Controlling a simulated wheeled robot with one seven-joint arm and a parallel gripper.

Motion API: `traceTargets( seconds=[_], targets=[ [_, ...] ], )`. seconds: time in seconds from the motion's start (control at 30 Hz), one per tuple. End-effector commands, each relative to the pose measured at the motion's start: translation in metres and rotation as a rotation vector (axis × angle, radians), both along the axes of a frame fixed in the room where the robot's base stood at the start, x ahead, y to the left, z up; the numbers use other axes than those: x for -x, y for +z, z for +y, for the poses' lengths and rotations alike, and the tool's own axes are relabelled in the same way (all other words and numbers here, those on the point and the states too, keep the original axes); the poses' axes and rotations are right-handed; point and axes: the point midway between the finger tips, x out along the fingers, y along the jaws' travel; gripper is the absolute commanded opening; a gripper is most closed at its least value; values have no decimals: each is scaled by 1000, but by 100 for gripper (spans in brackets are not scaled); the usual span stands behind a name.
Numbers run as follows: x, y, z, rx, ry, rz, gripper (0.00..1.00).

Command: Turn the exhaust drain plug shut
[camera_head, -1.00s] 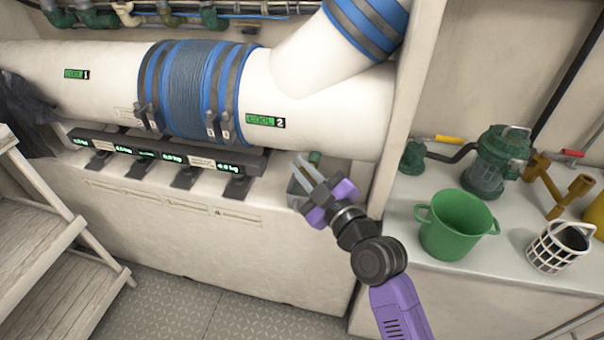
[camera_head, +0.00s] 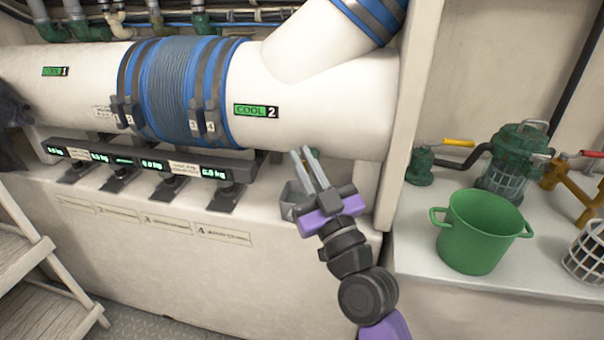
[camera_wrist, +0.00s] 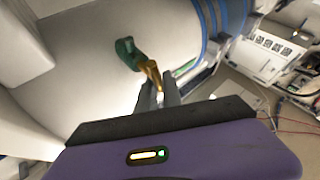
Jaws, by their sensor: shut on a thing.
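The exhaust drain plug shows in the wrist view as a green fitting (camera_wrist: 127,50) with a brass-coloured part (camera_wrist: 152,72) on the underside of the big white pipe. My gripper (camera_wrist: 160,85) has its grey fingers shut on the brass part. In the head view my gripper (camera_head: 303,153) reaches up under the white pipe (camera_head: 310,105), right of the "COOL 2" label. There the plug is mostly hidden behind the fingers. How far the plug is turned cannot be told.
A blue sleeve with grey clamps (camera_head: 180,85) wraps the pipe. A rack of lit weight displays (camera_head: 140,160) sits below it. A small grey container (camera_head: 291,196) is beside my gripper. A green bucket (camera_head: 478,235) and a green strainer (camera_head: 515,160) stand on the right counter.

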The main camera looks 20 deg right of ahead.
Motion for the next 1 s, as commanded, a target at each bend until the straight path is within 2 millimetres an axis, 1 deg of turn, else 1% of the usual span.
traceTargets(
  seconds=[0.03, 0.47, 1.0],
  targets=[
    [0, -3, -1, -14, 0, -8, 0],
    [1, -1, -3, -88, -3, -62, 0],
    [2, -1, -1, -155, 3, -111, 0]
  ],
)
